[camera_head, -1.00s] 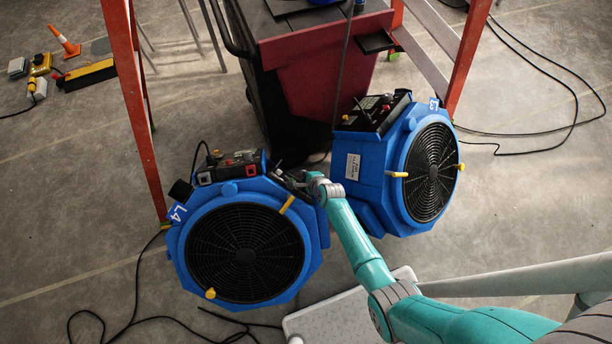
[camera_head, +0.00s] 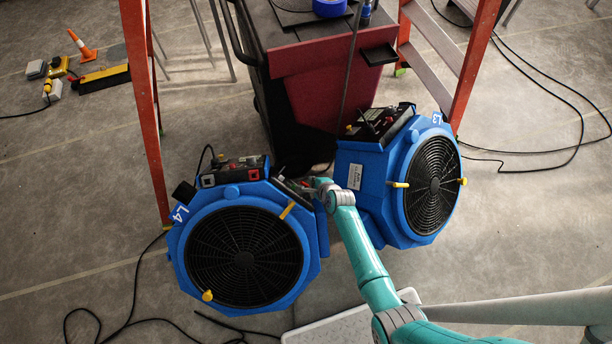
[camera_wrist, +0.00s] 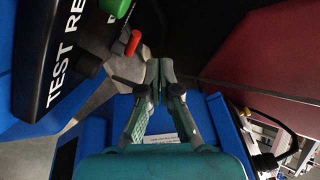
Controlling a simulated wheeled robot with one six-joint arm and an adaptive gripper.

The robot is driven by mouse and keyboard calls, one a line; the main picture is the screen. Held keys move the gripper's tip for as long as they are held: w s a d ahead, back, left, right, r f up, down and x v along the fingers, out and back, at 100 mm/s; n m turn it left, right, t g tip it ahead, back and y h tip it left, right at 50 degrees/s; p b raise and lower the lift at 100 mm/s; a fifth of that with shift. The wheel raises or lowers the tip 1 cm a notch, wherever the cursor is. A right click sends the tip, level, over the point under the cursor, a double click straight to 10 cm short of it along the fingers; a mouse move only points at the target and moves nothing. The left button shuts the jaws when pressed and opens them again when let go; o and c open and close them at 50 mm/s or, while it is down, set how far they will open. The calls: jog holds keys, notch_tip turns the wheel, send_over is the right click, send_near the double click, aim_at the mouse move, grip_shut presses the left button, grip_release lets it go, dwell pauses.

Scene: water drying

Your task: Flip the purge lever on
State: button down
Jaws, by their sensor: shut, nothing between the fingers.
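Two blue octagonal fan units stand on the floor, L4 (camera_head: 185,262) at left and L3 (camera_head: 370,180) at right. L4's black control panel (camera_head: 233,171) is on its top. My gripper (camera_head: 292,186) is at the top right of L4, beside the panel. In the wrist view my gripper (camera_wrist: 159,84) is shut and empty. Left of it is a dark panel marked "TEST RE" (camera_wrist: 62,60), with a green knob (camera_wrist: 117,6) and a short red-orange handle (camera_wrist: 133,42). The fingers are apart from that handle. I cannot tell which control is the purge lever.
A dark red cart (camera_head: 325,85) stands behind the units; its red side (camera_wrist: 270,60) fills the wrist view's right. Orange ladder legs (camera_head: 140,90) flank the units. L3's panel (camera_head: 380,124) is close to my arm. Black cables lie on the floor.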

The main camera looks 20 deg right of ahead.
jog(key=a+r, duration=0.3)
jog(key=r, duration=0.5)
jog(key=shift+w+a, duration=0.2)
jog(key=shift+w, duration=0.05)
jog(key=shift+s+f, duration=0.1)
